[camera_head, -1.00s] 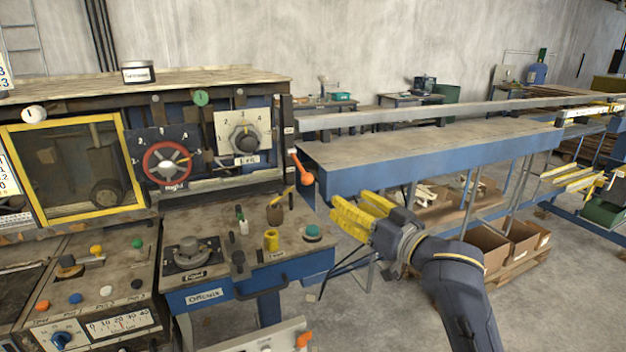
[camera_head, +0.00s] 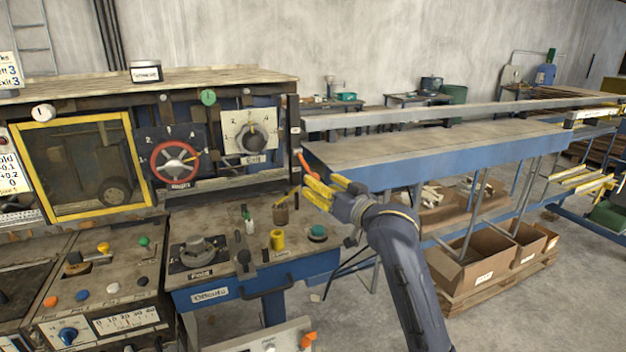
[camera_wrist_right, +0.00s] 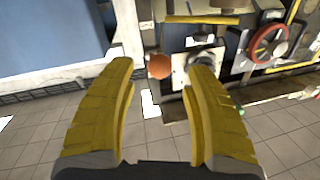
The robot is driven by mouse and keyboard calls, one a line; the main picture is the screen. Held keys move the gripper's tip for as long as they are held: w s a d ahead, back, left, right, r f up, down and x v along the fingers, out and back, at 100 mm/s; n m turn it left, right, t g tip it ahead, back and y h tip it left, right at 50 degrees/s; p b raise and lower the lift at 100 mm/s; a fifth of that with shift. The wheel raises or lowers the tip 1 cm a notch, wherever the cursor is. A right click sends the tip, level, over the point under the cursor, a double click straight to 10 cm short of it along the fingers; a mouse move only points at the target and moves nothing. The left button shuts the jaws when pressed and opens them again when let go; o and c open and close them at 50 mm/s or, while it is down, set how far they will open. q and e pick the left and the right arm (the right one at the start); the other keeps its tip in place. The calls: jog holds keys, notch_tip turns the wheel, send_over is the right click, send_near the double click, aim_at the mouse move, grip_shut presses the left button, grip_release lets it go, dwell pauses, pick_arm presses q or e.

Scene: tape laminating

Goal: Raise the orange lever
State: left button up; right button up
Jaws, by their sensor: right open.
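The orange lever (camera_head: 304,163) is on the right end of the machine, and its lower part is hidden behind my right gripper in the head view. My right gripper (camera_head: 311,189) is at the lever, with its yellow fingers pointing left toward the machine. In the right wrist view the lever's round orange knob (camera_wrist_right: 159,66) shows between the tips of my open, empty gripper (camera_wrist_right: 162,72). I cannot tell whether the fingers touch it. My left gripper is not in view.
A red handwheel (camera_head: 174,162) and a dial (camera_head: 249,138) are on the machine's front. Below, a control desk carries a yellow knob (camera_head: 277,240) and a green button (camera_head: 317,232). A blue-sided table (camera_head: 420,155) extends right. Cardboard boxes (camera_head: 475,262) stand under it.

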aim_at(313, 176)
jog(key=shift+x, duration=2.1)
grip_shut()
